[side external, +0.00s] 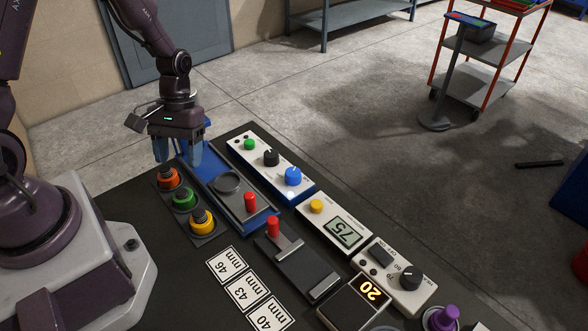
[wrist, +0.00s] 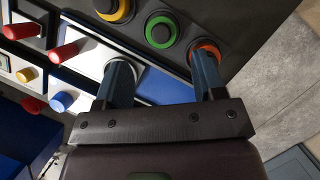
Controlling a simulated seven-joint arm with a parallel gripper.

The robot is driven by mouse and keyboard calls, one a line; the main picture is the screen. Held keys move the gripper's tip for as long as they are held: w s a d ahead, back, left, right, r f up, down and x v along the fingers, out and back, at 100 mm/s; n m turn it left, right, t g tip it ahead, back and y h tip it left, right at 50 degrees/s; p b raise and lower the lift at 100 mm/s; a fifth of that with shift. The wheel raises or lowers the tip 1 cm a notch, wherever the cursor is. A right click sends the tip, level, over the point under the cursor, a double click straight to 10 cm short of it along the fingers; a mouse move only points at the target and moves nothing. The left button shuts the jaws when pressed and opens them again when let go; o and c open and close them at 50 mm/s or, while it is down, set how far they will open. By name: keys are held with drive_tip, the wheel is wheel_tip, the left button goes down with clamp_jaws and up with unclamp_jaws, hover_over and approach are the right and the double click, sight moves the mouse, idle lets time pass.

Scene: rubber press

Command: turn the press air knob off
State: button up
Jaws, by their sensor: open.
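A white control panel (side external: 236,141) on a blue base carries a green button (side external: 250,144), a black knob (side external: 271,158) and a blue knob (side external: 293,176). Which of them is the press air knob cannot be read from the labels. A blue knob (wrist: 61,102) also shows at the left of the wrist view. My gripper (side external: 177,154) is open and empty, pointing down over the far end of the blue tray, left of the panel and clear of its knobs. In the wrist view its fingers (wrist: 163,76) are spread wide near the orange and green buttons.
Orange (side external: 168,178), green (side external: 184,197) and yellow (side external: 202,221) buttons stand in a row below my gripper. Upright red handles (side external: 250,202) rise between them and the panel. A display box (side external: 344,231) reads 75. Number cards (side external: 246,292) lie at the front.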

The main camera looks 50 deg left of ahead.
drive_tip(key=w+d+m, duration=0.1)
drive_tip(key=w+d, duration=0.1)
drive_tip(key=w+d+m, duration=0.2)
drive_tip(key=w, duration=0.1)
drive_tip(key=shift+d+r+y, duration=0.1)
drive_tip(key=shift+d+y, duration=0.1)
drive_tip(key=shift+y, duration=0.2)
drive_tip(key=w+d+r+m+t+y, duration=0.1)
drive_tip(key=w+d+r+m, duration=0.1)
drive_tip(key=w+d+m, duration=0.45)
drive_tip(key=m+t, duration=0.2)
drive_tip(key=m, duration=1.2)
approach(293, 171)
drive_tip(key=shift+y, duration=0.4)
drive_tip(key=f, duration=0.6)
drive_tip(key=d+f, duration=0.1)
drive_tip(key=f, duration=0.2)
drive_tip(key=shift+s+f, duration=0.15)
drive_tip(key=shift+f, duration=0.25)
drive_tip(key=c, duration=0.9)
